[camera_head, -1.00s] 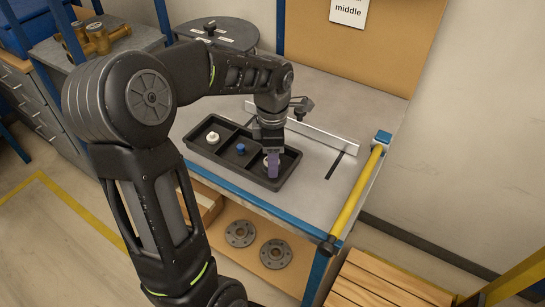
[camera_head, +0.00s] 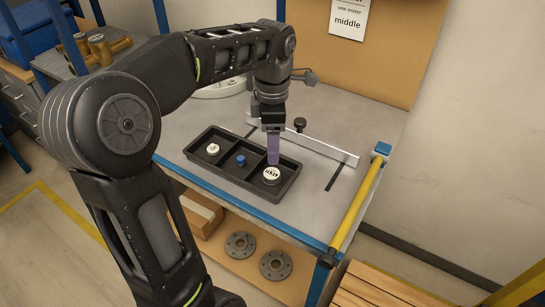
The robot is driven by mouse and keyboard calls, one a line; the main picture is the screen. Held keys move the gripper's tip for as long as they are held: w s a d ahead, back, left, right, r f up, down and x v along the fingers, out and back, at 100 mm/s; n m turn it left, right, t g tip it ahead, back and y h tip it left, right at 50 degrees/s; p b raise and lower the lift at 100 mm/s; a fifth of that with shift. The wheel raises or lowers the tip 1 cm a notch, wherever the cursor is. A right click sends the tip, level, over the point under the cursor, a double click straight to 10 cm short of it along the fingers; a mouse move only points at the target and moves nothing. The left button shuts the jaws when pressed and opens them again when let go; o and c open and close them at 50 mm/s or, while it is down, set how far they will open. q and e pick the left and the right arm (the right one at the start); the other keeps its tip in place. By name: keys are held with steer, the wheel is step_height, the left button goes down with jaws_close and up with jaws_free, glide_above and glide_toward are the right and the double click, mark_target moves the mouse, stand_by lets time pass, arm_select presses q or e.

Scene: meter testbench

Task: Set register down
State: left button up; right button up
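The register (camera_head: 272,174), a small round white piece with dark marks on top, lies face up in the right compartment of a black three-part tray (camera_head: 213,174). My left gripper (camera_head: 274,162) points down over that compartment. Its purple fingers are just behind and above the register, and the register's top shows clear of them. The fingers overlap in this view, so the gap between them is hidden. A white round piece (camera_head: 213,149) lies in the tray's left compartment and a blue piece (camera_head: 241,160) in the middle one. My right gripper is not in view.
A metal rail (camera_head: 325,147) and a black knob (camera_head: 300,124) are behind the tray. A yellow bar (camera_head: 355,210) runs along the bench's right edge. Grey flanges (camera_head: 274,265) lie on the shelf below. The bench top (camera_head: 365,125) is clear at the back right.

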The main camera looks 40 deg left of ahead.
arm_select(q)
step_height(320, 180, up, 2)
steer(key=shift+r, duration=0.25)
steer(key=shift+s, duration=0.1)
stand_by(0.5)
